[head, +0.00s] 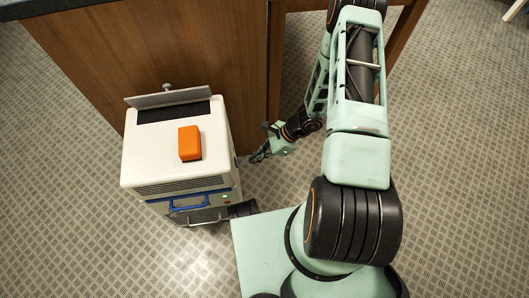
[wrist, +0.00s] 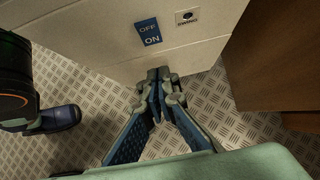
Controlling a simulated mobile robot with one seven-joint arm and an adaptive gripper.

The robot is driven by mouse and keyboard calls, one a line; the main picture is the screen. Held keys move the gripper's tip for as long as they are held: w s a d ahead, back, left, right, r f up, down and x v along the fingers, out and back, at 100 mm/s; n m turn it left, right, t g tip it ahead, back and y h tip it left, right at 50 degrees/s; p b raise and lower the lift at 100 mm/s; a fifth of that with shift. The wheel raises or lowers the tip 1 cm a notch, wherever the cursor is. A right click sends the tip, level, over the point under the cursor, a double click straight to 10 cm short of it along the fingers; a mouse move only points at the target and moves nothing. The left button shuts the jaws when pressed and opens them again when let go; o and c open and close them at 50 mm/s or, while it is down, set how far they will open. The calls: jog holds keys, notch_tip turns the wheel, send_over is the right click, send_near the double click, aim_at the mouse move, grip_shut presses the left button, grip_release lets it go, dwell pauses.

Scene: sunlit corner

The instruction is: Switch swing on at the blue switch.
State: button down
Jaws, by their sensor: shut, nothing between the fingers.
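The blue switch (wrist: 148,32) is on a pale panel, with OFF on its upper half and ON on its lower half. I cannot tell which half is pressed in. A small plate marked with a dark dot and what reads as SWING (wrist: 187,17) is just right of it. My gripper (wrist: 158,76) is shut and empty, its tips below the switch in the wrist view and apart from it. In the head view my gripper (head: 258,156) is low, just right of the white machine (head: 155,160); the switch is hidden there.
An orange block (head: 189,143) lies on top of the machine. A brown wooden cabinet (head: 200,50) stands behind it and shows at right in the wrist view (wrist: 275,60). Patterned floor is open at right.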

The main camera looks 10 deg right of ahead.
aim_at(236, 162)
jog(key=shift+w+a+f+b, duration=0.1)
jog(key=shift+a+f+b, duration=0.1)
jog(key=shift+a, duration=0.8)
jog(key=shift+a+f+b, duration=0.1)
jog(key=shift+a+b, duration=0.05)
jog(key=shift+a, duration=0.85)
jog(key=shift+a+f+b, duration=0.35)
jog(key=shift+a+b, duration=0.05)
jog(key=shift+b, duration=0.35)
jog(key=shift+r, duration=0.15)
